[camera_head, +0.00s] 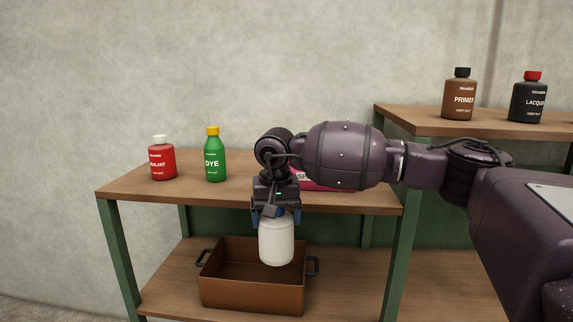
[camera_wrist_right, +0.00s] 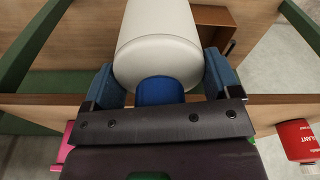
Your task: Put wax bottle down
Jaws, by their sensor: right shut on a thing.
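A white bottle with a blue cap (camera_head: 276,241), which I take as the wax bottle, hangs upright in my right gripper (camera_head: 276,215). No label shows on the side I see. In the right wrist view the bottle (camera_wrist_right: 160,45) sits between the two blue fingers of the gripper (camera_wrist_right: 163,80), shut around it near the cap. In the head view the bottle overlaps the brown open box on the lower shelf and hangs in front of the upper shelf's edge. My left gripper is not in view.
The brown box (camera_head: 252,293) has dark side handles and looks empty where visible. The upper shelf (camera_head: 130,187) carries a red bottle (camera_head: 162,162), a green DYE bottle (camera_head: 214,158) and a pink item (camera_head: 330,186) partly hidden by my arm. PRIMER (camera_head: 459,98) and LACQUER (camera_head: 528,100) bottles stand on a higher shelf at right.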

